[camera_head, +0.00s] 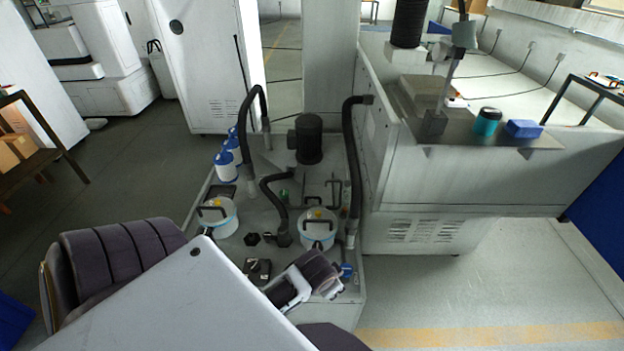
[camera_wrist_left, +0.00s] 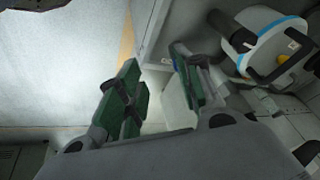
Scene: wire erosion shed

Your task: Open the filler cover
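The grey tank unit (camera_head: 232,240) stands in the middle of the head view. A small dark square plate with a knob (camera_head: 257,268) lies on its near left top, and a flat dark plate (camera_head: 222,192) lies farther back. I cannot tell for sure which part is the filler cover. My left gripper (camera_head: 328,283) is over the tank's near right corner, right of the knobbed plate and in front of a white canister (camera_head: 318,232). In the left wrist view its green-padded fingers (camera_wrist_left: 157,85) are apart with nothing held between them. My right gripper is not in view.
Another white canister (camera_head: 217,216) has a black handle. Black hoses (camera_head: 354,150) and a dark motor (camera_head: 309,140) rise from the tank. A blue-handled part (camera_head: 346,271) is close to my left gripper. The large white machine (camera_head: 420,190) stands right; floor (camera_head: 470,290) is clear there.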

